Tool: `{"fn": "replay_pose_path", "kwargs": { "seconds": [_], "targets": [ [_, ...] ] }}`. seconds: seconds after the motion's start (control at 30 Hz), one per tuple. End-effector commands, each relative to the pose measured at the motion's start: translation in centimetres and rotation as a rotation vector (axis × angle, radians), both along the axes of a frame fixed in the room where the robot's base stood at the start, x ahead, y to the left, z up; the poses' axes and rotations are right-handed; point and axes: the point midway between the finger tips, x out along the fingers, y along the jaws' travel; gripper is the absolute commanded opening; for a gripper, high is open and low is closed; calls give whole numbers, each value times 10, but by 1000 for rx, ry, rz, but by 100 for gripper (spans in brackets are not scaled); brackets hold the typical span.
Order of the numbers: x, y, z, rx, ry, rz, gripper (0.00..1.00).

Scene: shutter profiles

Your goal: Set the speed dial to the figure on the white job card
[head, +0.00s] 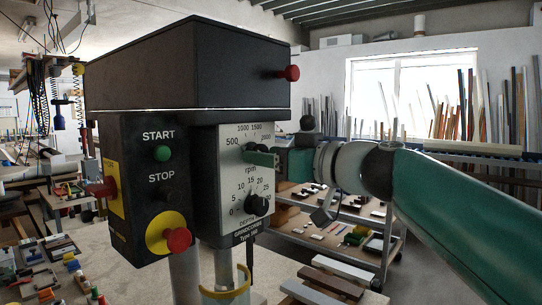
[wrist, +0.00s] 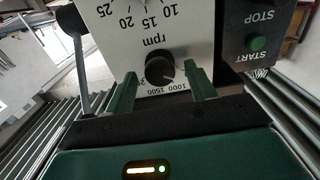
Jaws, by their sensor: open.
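The speed dial (wrist: 159,70) is a black round knob on a white rpm scale plate (wrist: 118,62), upside down in the wrist view. My gripper (wrist: 160,72) is open, with one green finger on either side of the knob. I cannot tell whether the fingers touch it. The scale shows 500, 1000, 1500 and 2000. The knob's pointer is too small to read surely. I cannot make out a white job card in either view.
A second black knob, marked depth (head: 258,204), sits below the speed dial. Left of the plate are a green START button (head: 162,153), a dark STOP button (head: 166,195) and a red knob on yellow (head: 177,238). A red knob (head: 289,73) sticks out at upper right.

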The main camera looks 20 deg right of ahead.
Motion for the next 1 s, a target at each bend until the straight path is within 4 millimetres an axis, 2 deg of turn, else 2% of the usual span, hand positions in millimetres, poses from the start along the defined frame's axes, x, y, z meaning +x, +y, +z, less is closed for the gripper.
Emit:
{"fn": "replay_pose_path", "kwargs": {
  "seconds": [0.13, 0.3, 0.37, 0.67, 1.0],
  "targets": [
    [0, 0, 0, 0, 0, 0, 55],
    [0, 0, 0, 0, 0, 0, 22],
    [0, 0, 0, 0, 0, 0, 12],
    [-1, 0, 0, 19, 14, 0, 12],
    [-1, 0, 0, 163, 110, 0, 12]
  ]
}}
